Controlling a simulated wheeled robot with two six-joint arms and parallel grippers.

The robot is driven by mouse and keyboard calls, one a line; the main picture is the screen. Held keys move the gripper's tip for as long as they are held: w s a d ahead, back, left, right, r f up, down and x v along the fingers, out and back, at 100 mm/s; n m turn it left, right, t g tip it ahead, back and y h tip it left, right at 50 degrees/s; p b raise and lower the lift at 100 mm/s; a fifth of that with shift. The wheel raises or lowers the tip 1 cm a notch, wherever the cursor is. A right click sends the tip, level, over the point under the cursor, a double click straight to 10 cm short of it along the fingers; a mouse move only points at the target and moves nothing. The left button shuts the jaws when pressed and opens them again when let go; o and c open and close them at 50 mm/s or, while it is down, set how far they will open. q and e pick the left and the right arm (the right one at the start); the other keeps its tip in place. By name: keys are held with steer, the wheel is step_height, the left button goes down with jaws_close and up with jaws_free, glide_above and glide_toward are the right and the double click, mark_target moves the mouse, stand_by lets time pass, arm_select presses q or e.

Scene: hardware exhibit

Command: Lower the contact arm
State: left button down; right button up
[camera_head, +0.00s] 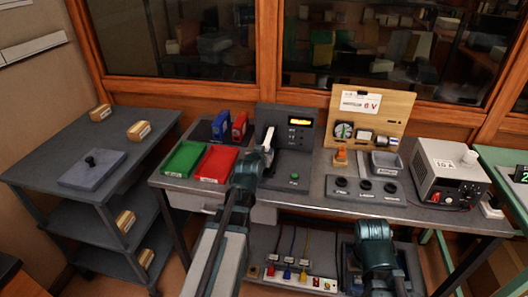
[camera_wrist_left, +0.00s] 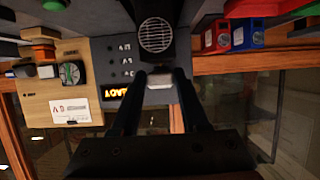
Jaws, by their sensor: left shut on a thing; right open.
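The contact arm (camera_head: 269,135) is a pale lever standing raised and steep at the front left of the dark instrument panel (camera_head: 297,150). My left gripper (camera_head: 266,155) is at this arm and shut on it. In the left wrist view, a pale block end of the contact arm (camera_wrist_left: 160,84) sits between the two dark fingers, with the panel and a round grille (camera_wrist_left: 157,35) behind. My gripper hides the arm's lower part in the head view. My right gripper (camera_head: 374,232) is open, low in front of the bench, and apart from everything on top.
Green (camera_head: 184,158) and red (camera_head: 216,164) trays lie left of the panel, with blue (camera_head: 221,124) and red (camera_head: 240,125) boxes behind. A wooden meter board (camera_head: 370,118), a knob panel (camera_head: 364,189) and a power supply (camera_head: 447,175) stand right. A grey cart (camera_head: 60,145) stands left.

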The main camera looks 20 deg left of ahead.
arm_select(q)
steer(key=c, duration=0.6)
jaws_free()
steer(key=shift+s+f, duration=0.15)
steer(key=shift+f, duration=0.15)
steer(key=shift+o, duration=1)
steer(key=shift+r, duration=0.1)
